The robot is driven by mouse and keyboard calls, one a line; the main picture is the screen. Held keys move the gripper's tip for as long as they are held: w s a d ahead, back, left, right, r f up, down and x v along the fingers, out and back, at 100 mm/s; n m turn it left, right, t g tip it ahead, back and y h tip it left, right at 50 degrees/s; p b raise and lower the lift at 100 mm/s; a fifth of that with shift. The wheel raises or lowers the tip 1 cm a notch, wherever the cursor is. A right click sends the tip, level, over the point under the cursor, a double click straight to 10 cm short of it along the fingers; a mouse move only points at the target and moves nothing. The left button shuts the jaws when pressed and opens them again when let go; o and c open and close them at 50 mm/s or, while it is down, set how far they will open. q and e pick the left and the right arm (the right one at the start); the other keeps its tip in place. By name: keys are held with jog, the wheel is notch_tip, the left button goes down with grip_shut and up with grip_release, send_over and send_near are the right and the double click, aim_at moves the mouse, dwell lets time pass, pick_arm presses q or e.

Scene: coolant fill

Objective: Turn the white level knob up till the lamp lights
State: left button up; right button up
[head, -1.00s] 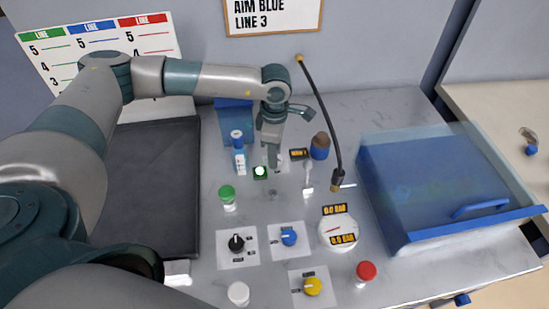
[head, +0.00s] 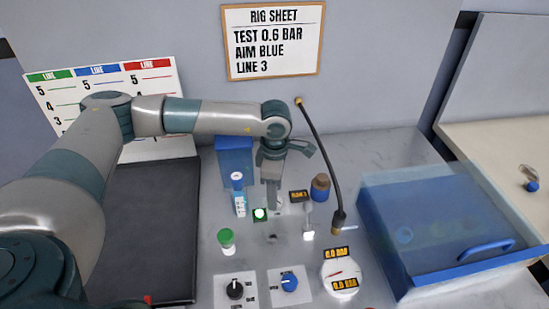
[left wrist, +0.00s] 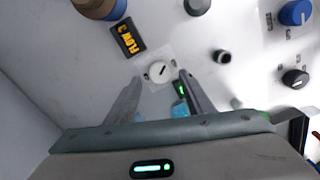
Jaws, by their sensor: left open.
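The white level knob (left wrist: 158,71) shows in the left wrist view as a small round dial with a dark pointer line, on a pale plate. My left gripper (left wrist: 157,78) is open, its fingers on either side of the knob; whether they touch it I cannot tell. In the head view my left gripper (head: 273,200) points down over the panel and hides most of the knob. A small lamp (head: 260,214) beside it glows green. A green-lit piece (left wrist: 181,89) shows partly behind a finger in the wrist view. My right gripper is out of view.
A dark hose (head: 322,165) rises at right, near a blue lidded box (head: 420,235).

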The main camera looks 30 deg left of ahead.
pick_arm(q)
notch_tip(320, 180, up, 16)
jog(key=b, duration=0.4)
jog(key=shift+f, duration=0.25)
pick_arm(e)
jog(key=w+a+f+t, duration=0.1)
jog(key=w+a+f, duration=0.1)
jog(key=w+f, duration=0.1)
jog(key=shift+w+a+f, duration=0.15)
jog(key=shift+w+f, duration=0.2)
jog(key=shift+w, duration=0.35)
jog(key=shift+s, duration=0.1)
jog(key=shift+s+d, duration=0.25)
